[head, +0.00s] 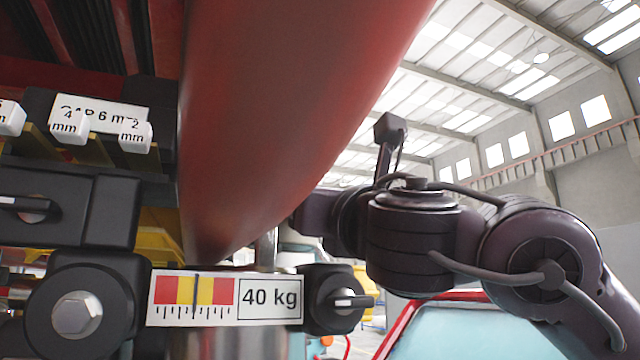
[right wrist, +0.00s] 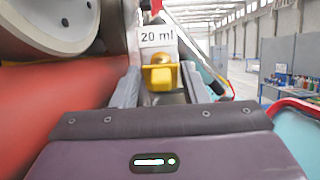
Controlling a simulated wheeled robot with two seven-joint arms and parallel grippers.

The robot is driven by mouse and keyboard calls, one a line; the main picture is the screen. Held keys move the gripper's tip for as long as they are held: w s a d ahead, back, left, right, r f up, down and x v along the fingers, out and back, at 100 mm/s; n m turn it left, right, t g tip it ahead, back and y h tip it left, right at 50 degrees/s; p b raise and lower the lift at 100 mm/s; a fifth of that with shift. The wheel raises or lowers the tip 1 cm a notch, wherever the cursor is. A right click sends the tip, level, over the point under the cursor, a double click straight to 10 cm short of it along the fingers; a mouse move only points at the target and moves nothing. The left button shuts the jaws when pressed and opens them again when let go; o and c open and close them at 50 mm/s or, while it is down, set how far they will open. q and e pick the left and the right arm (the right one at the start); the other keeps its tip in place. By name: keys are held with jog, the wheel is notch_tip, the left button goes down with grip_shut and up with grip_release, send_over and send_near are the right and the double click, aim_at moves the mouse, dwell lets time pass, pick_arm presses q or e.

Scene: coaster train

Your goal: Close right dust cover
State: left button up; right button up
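My right gripper (right wrist: 160,82) has its two grey fingers apart, seen in the right wrist view. Beyond and between the fingertips is a small yellow piece (right wrist: 160,78) with a brass-coloured rounded part (right wrist: 161,58) on it. A white label reading "20 ml" (right wrist: 157,37) stands just above. I cannot tell whether the fingers touch the yellow piece. No part is clearly recognisable as the right dust cover; the yellow piece may belong to it. In the head view my dark right arm (head: 415,235) is at the right, its gripper hidden. My left gripper is not in view.
A large red cylindrical body (head: 290,110) fills the head view's middle and lies close at left in the right wrist view (right wrist: 60,105). Black brackets (head: 75,205) with gap labels and a "40 kg" gauge (head: 225,298) stand at lower left. Open hall lies at right.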

jog(key=shift+r, duration=0.1)
jog(key=shift+d, duration=0.1)
jog(key=shift+c, duration=0.6)
jog(key=c, duration=0.5)
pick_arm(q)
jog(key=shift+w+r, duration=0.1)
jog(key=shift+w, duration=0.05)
pick_arm(e)
jog(key=shift+c, duration=0.2)
jog(key=shift+s+r, duration=0.1)
jog(key=shift+r, duration=0.05)
jog(key=g, duration=0.1)
jog(key=r+g+h, duration=0.1)
jog(key=g, duration=0.1)
jog(key=shift+w+a+r+g+h, duration=0.1)
jog(key=shift+w+r+g+h, duration=0.2)
jog(key=shift+g, duration=0.35)
jog(key=shift+w+a+r+g+h, duration=0.1)
jog(key=shift+g+h, duration=0.3)
jog(key=shift+g, duration=0.25)
jog(key=shift+w+g+h, duration=0.2)
jog(key=shift+g+h, duration=0.2)
jog(key=shift+g, duration=0.2)
jog(key=o, duration=0.7)
jog(key=shift+c, duration=0.2)
